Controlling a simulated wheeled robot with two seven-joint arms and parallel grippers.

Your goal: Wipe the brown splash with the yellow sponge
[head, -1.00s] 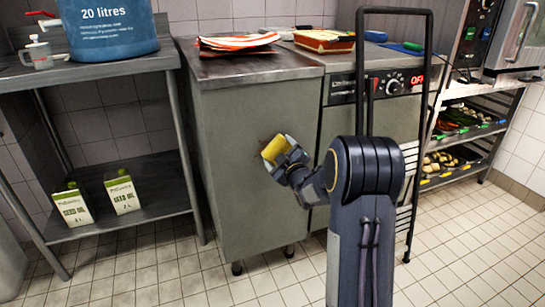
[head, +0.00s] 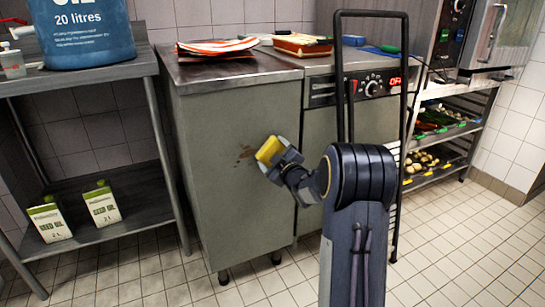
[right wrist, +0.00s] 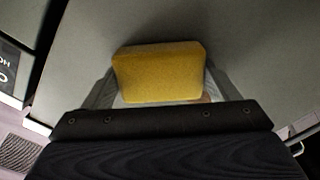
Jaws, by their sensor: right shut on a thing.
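The yellow sponge (head: 268,150) is held in my right gripper (head: 277,156), in front of the grey cabinet's (head: 225,190) front panel. The sponge also shows between the fingers in the right wrist view (right wrist: 158,72). My right gripper (right wrist: 158,85) is shut on it. The brown splash (head: 246,152) shows as a small smear on the cabinet panel, just left of the sponge in the head view. Whether the sponge touches the panel I cannot tell. Part of the splash may be hidden behind the sponge. My left gripper is not in view.
A steel shelf table (head: 90,82) stands at the left with a blue 20-litre container (head: 80,35) on top and two seed oil cartons (head: 102,205) below. A black upright frame (head: 338,80) rises beside my right arm. Tiled floor is open at the front right.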

